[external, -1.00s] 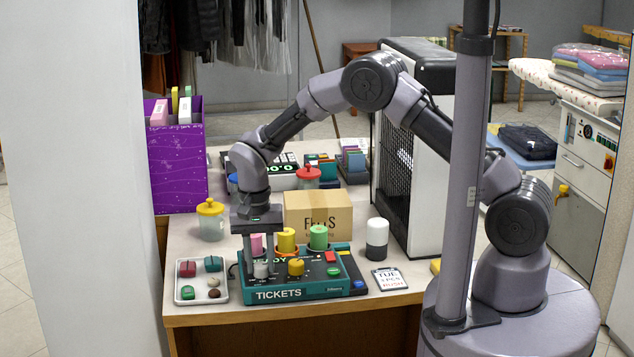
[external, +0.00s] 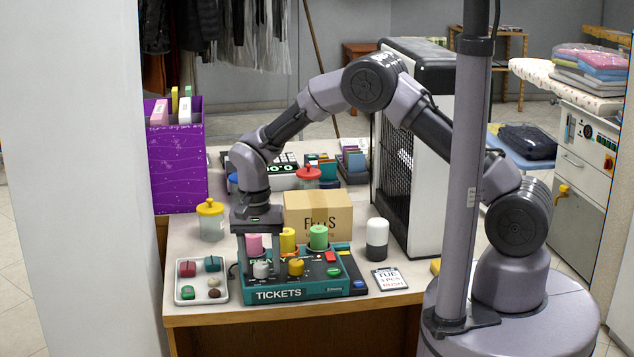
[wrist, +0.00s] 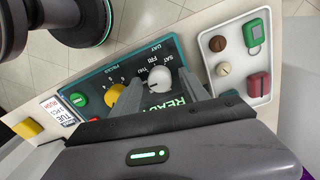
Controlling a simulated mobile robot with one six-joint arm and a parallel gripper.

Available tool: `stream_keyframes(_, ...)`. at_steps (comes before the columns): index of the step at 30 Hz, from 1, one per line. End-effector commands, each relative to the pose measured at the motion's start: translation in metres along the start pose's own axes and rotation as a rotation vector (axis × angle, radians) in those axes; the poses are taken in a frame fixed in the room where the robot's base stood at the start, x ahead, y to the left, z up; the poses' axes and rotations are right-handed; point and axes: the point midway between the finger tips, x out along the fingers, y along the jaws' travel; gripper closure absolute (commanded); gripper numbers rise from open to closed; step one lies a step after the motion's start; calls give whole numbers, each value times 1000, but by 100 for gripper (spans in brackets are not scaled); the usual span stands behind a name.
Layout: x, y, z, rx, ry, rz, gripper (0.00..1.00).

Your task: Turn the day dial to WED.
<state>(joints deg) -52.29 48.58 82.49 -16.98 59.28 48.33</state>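The teal ticket machine (external: 292,293) stands at the front of the counter; it also shows in the wrist view (wrist: 90,80). Its light grey day dial (wrist: 159,79) is the left knob in the external view (external: 261,269). SAT and FRI are legible beside it, but I cannot tell which day its pointer marks. My gripper (external: 262,257) points down over this dial. In the wrist view its two fingers (wrist: 158,84) stand on either side of the dial, with gaps visible, so it is open. WED is not legible.
A yellow knob (external: 296,267) sits close right of the dial. Pink (external: 254,243), yellow (external: 287,240) and green (external: 318,237) rolls stand behind. A tray of small items (external: 203,293) is at left. A card (external: 390,279) reading TUE lies at right.

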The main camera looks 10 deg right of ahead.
Motion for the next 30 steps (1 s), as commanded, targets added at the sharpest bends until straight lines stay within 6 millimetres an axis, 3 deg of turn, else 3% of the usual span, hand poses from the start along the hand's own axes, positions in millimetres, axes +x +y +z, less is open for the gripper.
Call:
stream_keyframes(5,-1,0,0,0,1,-1,47)
stream_keyframes(8,-14,0,0,0,1,-2,47)
stream_keyframes(18,-126,-1,0,0,2,-4,47)
stream_keyframes(21,-150,0,0,0,2,-3,47)
stream_keyframes(25,-169,0,0,0,0,-1,47)
stream_keyframes(30,-175,0,0,-1,0,-1,47)
